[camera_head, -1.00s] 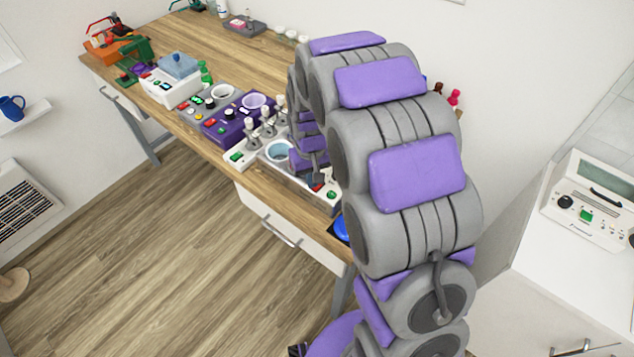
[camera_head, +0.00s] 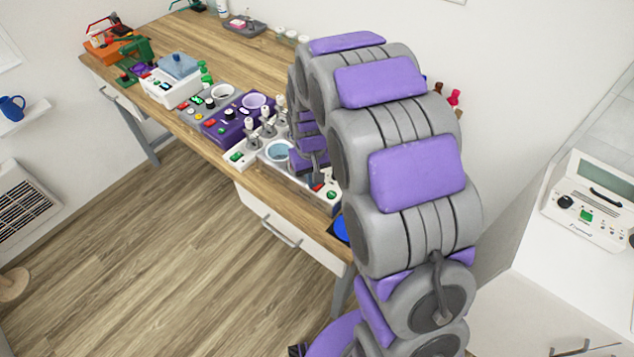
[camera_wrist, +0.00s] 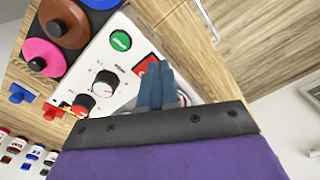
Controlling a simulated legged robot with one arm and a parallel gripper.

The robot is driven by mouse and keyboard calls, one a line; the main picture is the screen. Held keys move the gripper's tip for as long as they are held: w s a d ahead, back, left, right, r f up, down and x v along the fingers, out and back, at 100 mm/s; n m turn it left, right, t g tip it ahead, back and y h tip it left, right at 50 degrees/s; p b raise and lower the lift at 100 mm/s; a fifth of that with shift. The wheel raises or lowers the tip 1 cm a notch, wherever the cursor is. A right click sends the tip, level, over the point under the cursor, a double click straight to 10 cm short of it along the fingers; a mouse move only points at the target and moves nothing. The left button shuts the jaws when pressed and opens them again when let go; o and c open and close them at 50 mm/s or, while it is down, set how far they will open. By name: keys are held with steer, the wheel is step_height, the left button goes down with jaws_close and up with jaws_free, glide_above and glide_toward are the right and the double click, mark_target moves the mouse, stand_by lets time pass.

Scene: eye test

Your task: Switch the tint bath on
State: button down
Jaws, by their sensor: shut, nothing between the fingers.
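In the wrist view, a white control panel (camera_wrist: 118,62), which looks like the tint bath's, carries a green button (camera_wrist: 120,40), a black-and-white dial (camera_wrist: 103,84), a red-capped knob (camera_wrist: 83,101) and a red switch (camera_wrist: 143,64). My gripper (camera_wrist: 159,68) is shut and empty, with its blue fingertips at the red switch, covering part of it. I cannot tell whether they touch it. In the head view, a white unit with a round pale-blue basin (camera_head: 278,151) stands at the bench's front edge, with a green button (camera_head: 332,195) at its near end. My arm hides part of it.
Brown (camera_wrist: 70,20) and pink (camera_wrist: 42,50) round pieces lie beside the panel. A purple unit (camera_head: 232,126) and a white unit with a blue top (camera_head: 178,66) stand farther along the wooden bench (camera_head: 190,38). A blue round thing (camera_head: 341,229) is close to my arm.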

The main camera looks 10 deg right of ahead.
mark_target(313, 192)
steer(key=shift+f, duration=0.85)
stand_by(1.0)
step_height(313, 192, up, 7)
steer(key=p, duration=0.2)
steer(key=shift+p, duration=0.4)
stand_by(0.3)
steer(key=s+r, duration=0.3)
steer(key=s, duration=0.8)
steer(key=s+d+r+m+g, duration=0.1)
steer(key=s+r, duration=0.3)
steer(key=s, duration=0.6)
steer(key=s+d+r, duration=0.1)
steer(key=s+r, duration=0.3)
steer(key=s, duration=0.7)
steer(key=shift+s+d+m+g, duration=0.25)
steer(key=shift+s+m+g, duration=0.05)
steer(key=shift+s+g, duration=0.1)
steer(key=c, duration=1.9)
jaws_free()
steer(key=shift+w, duration=0.1)
